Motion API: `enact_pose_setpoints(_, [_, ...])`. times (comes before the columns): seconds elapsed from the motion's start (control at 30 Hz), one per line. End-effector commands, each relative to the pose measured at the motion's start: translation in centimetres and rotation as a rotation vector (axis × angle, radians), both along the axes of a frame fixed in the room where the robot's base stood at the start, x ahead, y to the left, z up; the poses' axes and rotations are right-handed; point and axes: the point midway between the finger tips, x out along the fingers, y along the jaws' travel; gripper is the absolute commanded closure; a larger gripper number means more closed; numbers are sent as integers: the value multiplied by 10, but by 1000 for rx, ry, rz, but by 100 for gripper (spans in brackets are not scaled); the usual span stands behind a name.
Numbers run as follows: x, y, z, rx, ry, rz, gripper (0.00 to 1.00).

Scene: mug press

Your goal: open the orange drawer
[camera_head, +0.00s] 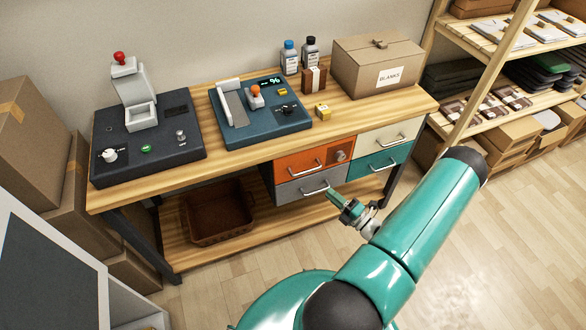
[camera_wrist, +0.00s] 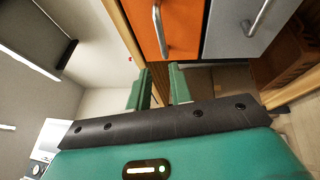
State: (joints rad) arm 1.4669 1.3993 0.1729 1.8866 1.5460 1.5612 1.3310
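The orange drawer (camera_head: 290,160) is at the upper left of the drawer block under the bench top. It looks shut, with a silver bar handle (camera_head: 305,168) across its front. In the wrist view the orange front (camera_wrist: 182,22) is at the top middle, its handle (camera_wrist: 161,30) running up the picture ahead of my fingers. My gripper (camera_head: 335,193) is in front of the drawer block, near the right end of the grey drawer's handle. In the wrist view the two green fingers of my gripper (camera_wrist: 158,88) stand apart with nothing between them. The handle is apart from the fingers.
A grey drawer (camera_head: 287,193) sits directly below the orange one. A cream drawer (camera_head: 372,139) and a teal drawer (camera_head: 363,169) are to the right. The wooden bench top (camera_head: 240,157) overhangs the drawers. A brown crate (camera_head: 215,226) stands on the lower shelf. The floor in front is clear.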

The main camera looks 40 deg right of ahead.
Motion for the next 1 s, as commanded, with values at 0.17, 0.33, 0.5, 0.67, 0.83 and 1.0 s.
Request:
enact_pose_setpoints(0.17, [-7, -6, -7, 38, -3, -45, 79])
enact_pose_setpoints(0.33, [12, -4, -2, 36, -4, -45, 79])
enact_pose_setpoints(0.5, [44, 0, 3, 35, -4, -44, 79])
enact_pose_setpoints(0.67, [76, 4, 9, 33, -4, -42, 79])
enact_pose_setpoints(0.83, [106, 8, 14, 34, -3, -41, 79])
enact_pose_setpoints(1.0, [122, 10, 16, 33, -2, -42, 79])
